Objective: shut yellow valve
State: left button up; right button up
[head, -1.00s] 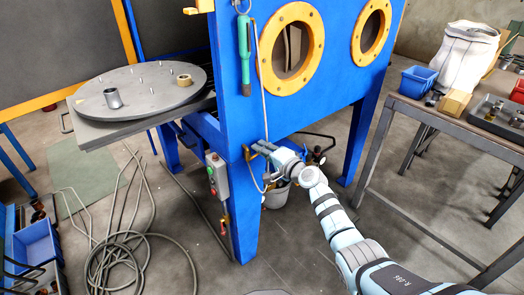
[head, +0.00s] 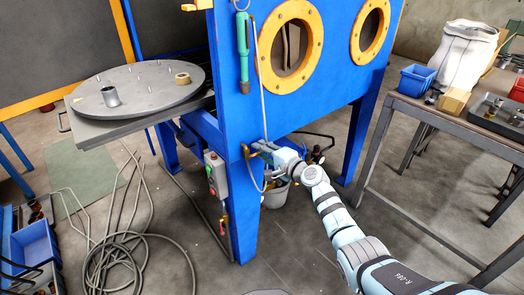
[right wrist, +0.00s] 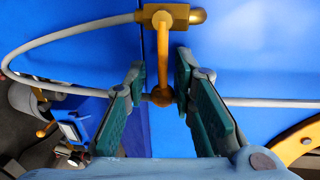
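The yellow valve has a brass body (right wrist: 165,15) at the top of the right wrist view, with a yellow lever (right wrist: 162,55) running down from it to a round knob. In the head view the valve (head: 247,152) is on the blue cabinet's front leg, partly hidden by my right gripper (head: 264,150). In the right wrist view my right gripper (right wrist: 160,75) is open, its green-padded fingers on either side of the lever. The right finger is close to the knob; I cannot tell whether it touches. My left gripper is not in view.
A grey hose (right wrist: 70,37) loops from the valve. A control box (head: 216,175) with buttons is on the cabinet leg left of my gripper. A bucket (head: 276,196) stands behind my gripper. A workbench (head: 450,125) stands at the right. Coiled cable lies on the floor at left.

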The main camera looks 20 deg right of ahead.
jog(key=shift+o, duration=0.6)
jog(key=v, duration=1.2)
jog(key=shift+w, duration=0.1)
